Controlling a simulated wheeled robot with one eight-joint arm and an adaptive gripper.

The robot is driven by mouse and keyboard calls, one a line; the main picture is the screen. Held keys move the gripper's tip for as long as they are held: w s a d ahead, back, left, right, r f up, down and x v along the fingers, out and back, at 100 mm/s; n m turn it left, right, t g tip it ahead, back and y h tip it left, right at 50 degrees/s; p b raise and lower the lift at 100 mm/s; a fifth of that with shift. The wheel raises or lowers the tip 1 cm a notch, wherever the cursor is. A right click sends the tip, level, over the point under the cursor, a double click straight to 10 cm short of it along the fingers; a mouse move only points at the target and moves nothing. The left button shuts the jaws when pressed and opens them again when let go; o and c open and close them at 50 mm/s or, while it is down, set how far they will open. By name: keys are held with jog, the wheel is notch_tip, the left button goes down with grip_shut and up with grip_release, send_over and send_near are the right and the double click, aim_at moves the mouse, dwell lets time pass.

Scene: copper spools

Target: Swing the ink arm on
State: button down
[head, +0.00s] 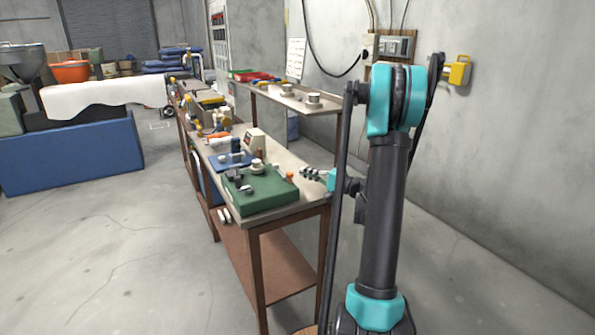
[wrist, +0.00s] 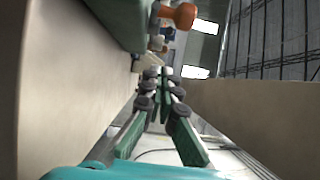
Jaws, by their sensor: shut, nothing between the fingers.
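A green machine (head: 262,191) with several small grey parts on top stands on the near end of the workbench. An orange knob (head: 290,175) sits at its right side, and it also shows in the wrist view (wrist: 180,15) beside the green housing (wrist: 118,18). I cannot tell for sure which part is the ink arm. My gripper (head: 303,171) points left, just right of the orange knob in the head view. In the wrist view my gripper (wrist: 163,74) has its fingertips together with nothing seen between them; the knob is above them and looks apart from them.
The workbench (head: 297,212) runs along the wall, with a raised shelf (head: 318,106) behind. A cream device (head: 255,141) and a blue mat (head: 228,161) lie beyond the green machine. A blue block (head: 75,155) stands far left. The floor between is clear.

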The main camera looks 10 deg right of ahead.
jog(key=x, duration=0.9)
jog(key=shift+a, duration=0.95)
jog(key=shift+d, duration=0.1)
jog(key=v, duration=1.1)
jog(key=shift+s+d, duration=0.3)
